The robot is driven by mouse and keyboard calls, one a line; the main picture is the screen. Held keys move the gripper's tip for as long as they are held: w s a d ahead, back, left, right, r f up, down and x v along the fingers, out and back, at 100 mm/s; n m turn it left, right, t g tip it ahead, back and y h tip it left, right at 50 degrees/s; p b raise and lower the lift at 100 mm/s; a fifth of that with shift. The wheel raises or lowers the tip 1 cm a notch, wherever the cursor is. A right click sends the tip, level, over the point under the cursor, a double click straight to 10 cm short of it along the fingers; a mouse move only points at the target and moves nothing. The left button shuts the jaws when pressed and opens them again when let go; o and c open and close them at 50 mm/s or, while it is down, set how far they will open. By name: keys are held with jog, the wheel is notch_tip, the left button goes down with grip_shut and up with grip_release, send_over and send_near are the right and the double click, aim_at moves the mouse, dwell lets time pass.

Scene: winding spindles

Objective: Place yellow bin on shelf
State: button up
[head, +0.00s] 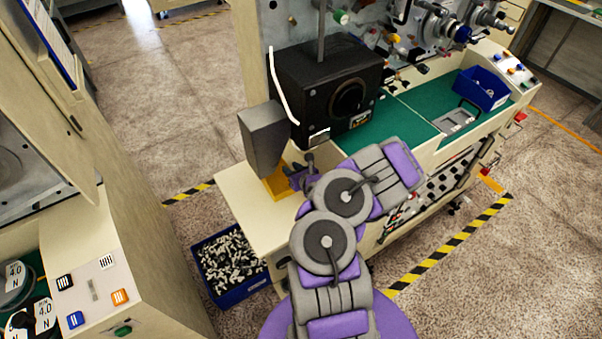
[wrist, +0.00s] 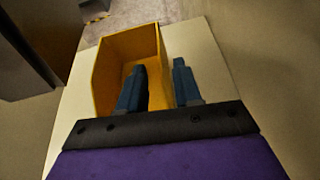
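The yellow bin (wrist: 103,76) sits on the cream shelf (wrist: 205,58) in the wrist view, with its open side facing up toward me. In the head view a small part of the yellow bin (head: 277,186) shows on the shelf (head: 243,207), below a grey box. My gripper (wrist: 160,66) has its fingers on either side of the bin's right wall, the left one inside the bin and the right one outside. A gap shows between the fingers, and they look open. In the head view my gripper (head: 298,180) is beside the bin, with its fingertips hardly visible.
A grey box (head: 264,138) and a black machine housing (head: 325,90) stand right behind the bin. A blue bin (head: 232,268) of small parts is on the floor below the shelf. A cabinet (head: 130,240) stands at left. Another blue bin (head: 482,88) sits on the green worktop.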

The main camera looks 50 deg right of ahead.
jog(key=p+v, duration=0.2)
jog(key=v, duration=0.5)
jog(key=shift+s+a+r, duration=0.15)
jog(key=shift+a, duration=0.1)
jog(key=shift+d, duration=0.15)
dwell(0.3)
